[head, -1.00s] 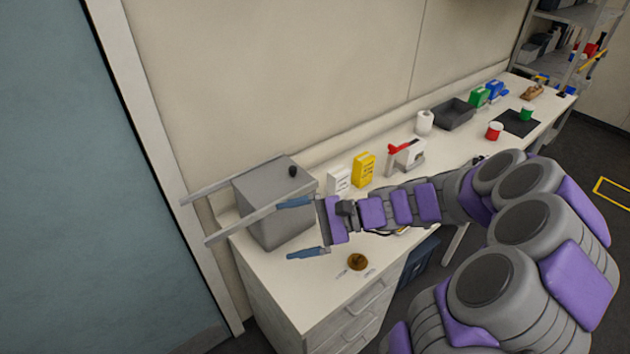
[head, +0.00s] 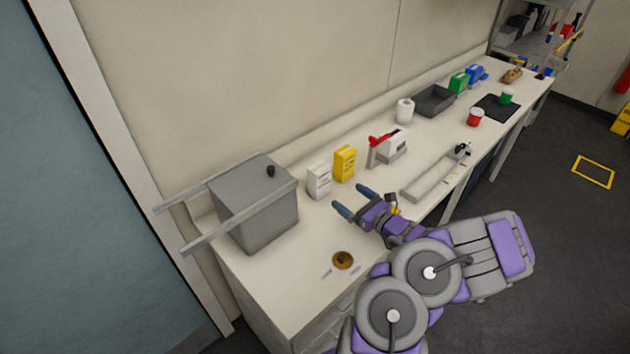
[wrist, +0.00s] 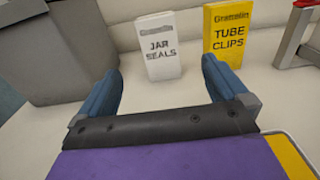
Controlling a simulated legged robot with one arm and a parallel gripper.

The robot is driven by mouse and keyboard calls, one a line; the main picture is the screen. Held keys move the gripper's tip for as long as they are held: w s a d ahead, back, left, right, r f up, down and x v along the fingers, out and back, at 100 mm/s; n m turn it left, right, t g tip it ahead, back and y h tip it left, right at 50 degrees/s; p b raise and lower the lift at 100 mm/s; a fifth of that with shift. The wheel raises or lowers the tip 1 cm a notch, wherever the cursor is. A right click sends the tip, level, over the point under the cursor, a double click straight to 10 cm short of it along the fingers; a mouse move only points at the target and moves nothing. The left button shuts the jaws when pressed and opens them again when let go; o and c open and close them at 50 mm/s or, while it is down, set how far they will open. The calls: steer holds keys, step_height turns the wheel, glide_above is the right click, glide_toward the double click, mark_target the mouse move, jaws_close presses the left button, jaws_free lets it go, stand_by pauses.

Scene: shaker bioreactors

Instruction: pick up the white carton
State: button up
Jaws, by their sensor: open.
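The white carton (head: 319,181) stands upright on the bench, between the grey lidded box and the yellow carton. In the wrist view the white carton (wrist: 159,48) reads "JAR SEALS" and shows ahead, roughly between the fingers' lines. My gripper (head: 353,201) is open and empty, in front of the carton and apart from it. In the wrist view the blue fingers of my gripper (wrist: 163,85) are spread with only bench surface between them.
The yellow carton (head: 344,163), marked "TUBE CLIPS", stands close on the right. The grey lidded box (head: 255,205) with projecting rails is on the left. A red and white device (head: 390,148) stands farther right. A brown disc (head: 342,260) lies near the bench front.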

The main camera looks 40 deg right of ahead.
mark_target(325, 179)
steer(key=w, duration=0.3)
steer(key=w+b, duration=0.1)
steer(key=w, duration=0.3)
steer(key=w+b, duration=0.1)
steer(key=w, duration=0.2)
steer(key=shift+w+a+f, duration=0.1)
steer(key=shift+w+a, duration=0.05)
steer(key=shift+a, duration=0.1)
steer(key=w, duration=0.1)
steer(key=w+b, duration=0.1)
steer(key=w, duration=0.1)
steer(key=w+a+b, duration=0.1)
steer(key=w, duration=0.1)
steer(key=shift+r, duration=0.3)
steer(key=shift+w+d+r, duration=0.1)
steer(key=shift+w, duration=0.2)
steer(key=c, duration=1.1)
steer(key=shift+r, duration=0.1)
